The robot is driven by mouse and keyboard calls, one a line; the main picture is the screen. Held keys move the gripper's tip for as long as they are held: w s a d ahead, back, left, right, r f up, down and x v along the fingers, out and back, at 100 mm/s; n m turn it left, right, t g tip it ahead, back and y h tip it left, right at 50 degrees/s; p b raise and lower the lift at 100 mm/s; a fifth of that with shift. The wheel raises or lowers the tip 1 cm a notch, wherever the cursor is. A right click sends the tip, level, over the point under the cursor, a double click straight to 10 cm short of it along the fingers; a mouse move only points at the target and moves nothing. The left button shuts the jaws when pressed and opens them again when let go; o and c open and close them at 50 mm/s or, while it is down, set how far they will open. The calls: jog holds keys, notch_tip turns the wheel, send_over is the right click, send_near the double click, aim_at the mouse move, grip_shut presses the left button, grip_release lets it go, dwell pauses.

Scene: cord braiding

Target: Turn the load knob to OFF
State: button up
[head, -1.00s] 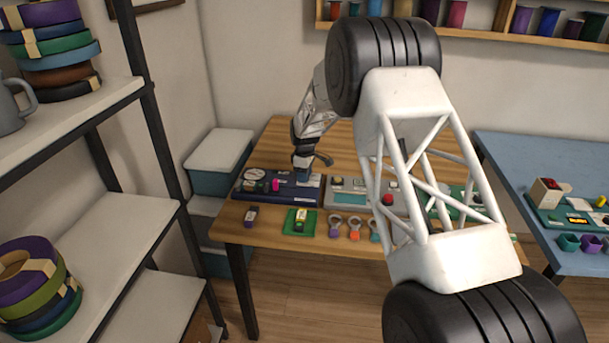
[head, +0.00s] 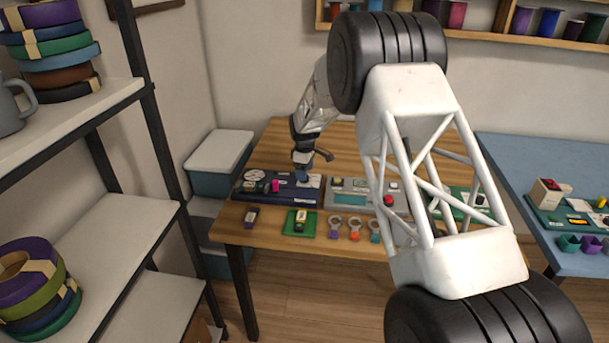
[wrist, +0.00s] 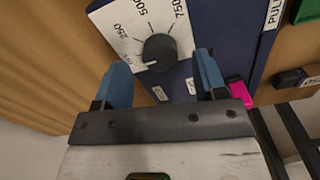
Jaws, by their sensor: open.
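The load knob (wrist: 158,52) is a round black dial on a white scale plate (wrist: 124,22) marked 250, 500 and 750. Its white mark points to the lower left in the wrist view, near a small, partly legible label at the low end of the scale. The plate is on a dark blue panel (wrist: 222,22), which also shows in the head view (head: 300,197). My gripper (wrist: 163,68) is open and empty, its blue fingertips apart on either side of the knob. In the head view my gripper (head: 302,176) is over the panel's right part. I cannot tell whether the fingers touch the knob.
A pink part (wrist: 240,92) is beside the right finger in the wrist view. A grey unit with a red button (head: 388,200) stands right of the panel. A green pad (head: 299,223) and several ring-topped items (head: 336,226) lie in front on the wooden table.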

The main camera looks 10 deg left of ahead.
jog(key=shift+r, duration=2.8)
jog(key=shift+r, duration=0.15)
notch_tip(320, 180, up, 7)
